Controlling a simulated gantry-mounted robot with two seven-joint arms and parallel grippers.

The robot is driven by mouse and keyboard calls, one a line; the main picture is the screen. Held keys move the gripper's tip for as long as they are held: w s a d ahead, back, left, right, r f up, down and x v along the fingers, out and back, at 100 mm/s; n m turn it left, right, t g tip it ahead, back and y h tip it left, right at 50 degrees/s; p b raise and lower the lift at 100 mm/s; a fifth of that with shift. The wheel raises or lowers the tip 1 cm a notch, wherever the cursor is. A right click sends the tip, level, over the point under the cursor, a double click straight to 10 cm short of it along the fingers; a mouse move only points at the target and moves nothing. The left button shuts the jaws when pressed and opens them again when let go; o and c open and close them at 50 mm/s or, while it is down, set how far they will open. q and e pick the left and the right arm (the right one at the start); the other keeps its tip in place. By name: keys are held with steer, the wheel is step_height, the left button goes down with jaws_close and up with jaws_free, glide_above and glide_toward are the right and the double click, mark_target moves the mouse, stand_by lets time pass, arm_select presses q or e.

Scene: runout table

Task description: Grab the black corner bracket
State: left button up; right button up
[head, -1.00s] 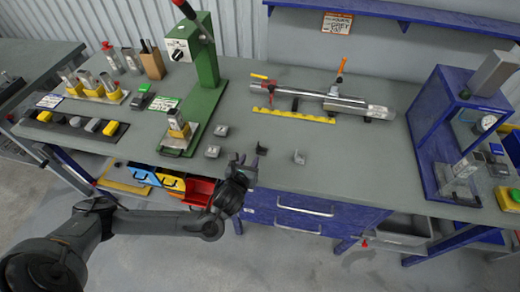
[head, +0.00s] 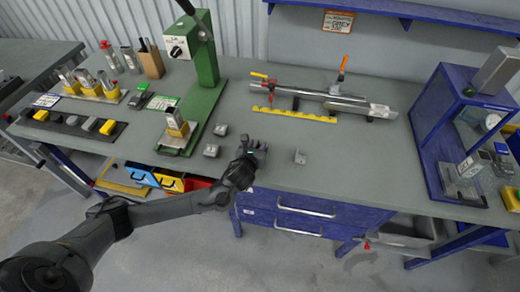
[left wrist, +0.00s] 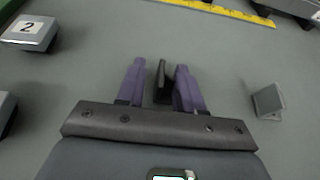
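The black corner bracket (left wrist: 161,82) stands on the grey table between the two purple fingers of my left gripper (left wrist: 160,84) in the left wrist view. The fingers are open, with a gap on the bracket's left side; the right finger is very close to it, and I cannot tell whether they touch. In the head view my left gripper (head: 256,147) is low over the table's front part and mostly hides the bracket. My right gripper is not in view.
A grey bracket (head: 300,157) stands to the right, also in the left wrist view (left wrist: 267,101). Two grey numbered blocks (head: 220,129) (head: 210,151) lie left. A green press (head: 204,85) stands back left, a blue frame (head: 425,120) right.

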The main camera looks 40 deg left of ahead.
arm_select(q)
jaws_close()
stand_by(0.5)
